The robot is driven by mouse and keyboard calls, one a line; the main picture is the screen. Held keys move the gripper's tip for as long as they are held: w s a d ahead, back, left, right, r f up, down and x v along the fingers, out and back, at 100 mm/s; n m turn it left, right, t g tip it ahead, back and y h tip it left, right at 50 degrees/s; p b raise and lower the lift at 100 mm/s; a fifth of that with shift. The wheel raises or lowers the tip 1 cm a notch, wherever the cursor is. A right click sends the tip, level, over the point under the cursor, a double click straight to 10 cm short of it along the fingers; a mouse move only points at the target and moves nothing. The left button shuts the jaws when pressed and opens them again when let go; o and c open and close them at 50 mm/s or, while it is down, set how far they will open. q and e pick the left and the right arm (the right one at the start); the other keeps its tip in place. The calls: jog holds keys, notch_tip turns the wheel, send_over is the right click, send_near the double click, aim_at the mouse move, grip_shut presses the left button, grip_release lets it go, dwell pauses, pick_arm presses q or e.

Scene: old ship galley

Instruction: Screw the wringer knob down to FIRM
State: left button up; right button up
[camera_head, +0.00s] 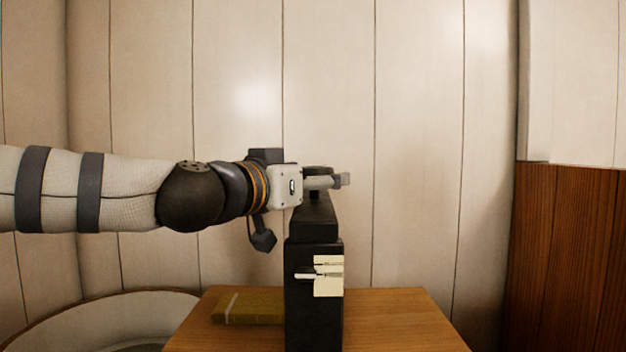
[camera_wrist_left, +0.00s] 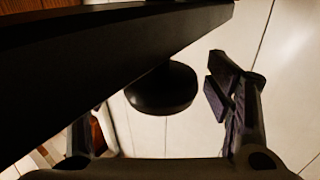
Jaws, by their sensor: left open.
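The wringer (camera_head: 313,258) is a black upright frame on the wooden table. Its dark round knob (camera_head: 317,169) sits on a short stem at the top, partly hidden behind my left gripper (camera_head: 337,181). A pale plate (camera_head: 328,276) with small markings and a thin pointer (camera_head: 303,275) is on the front; the lettering is too small to read. In the left wrist view the knob (camera_wrist_left: 162,88) lies between the open fingers, with a clear gap to the right finger. The black frame (camera_wrist_left: 60,75) hides much of the left finger. My right gripper is not in view.
A yellowish book or box (camera_head: 248,307) lies on the wooden table (camera_head: 395,320), left of the wringer. A round pale basin rim (camera_head: 110,303) is at the lower left. A panelled wall (camera_head: 420,120) stands behind. Brown wood panelling (camera_head: 570,260) is at the right.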

pick_arm(q)
jog(key=shift+w, duration=0.1)
jog(key=shift+c, duration=0.6)
jog(key=c, duration=1.1)
jog(key=shift+o, duration=0.2)
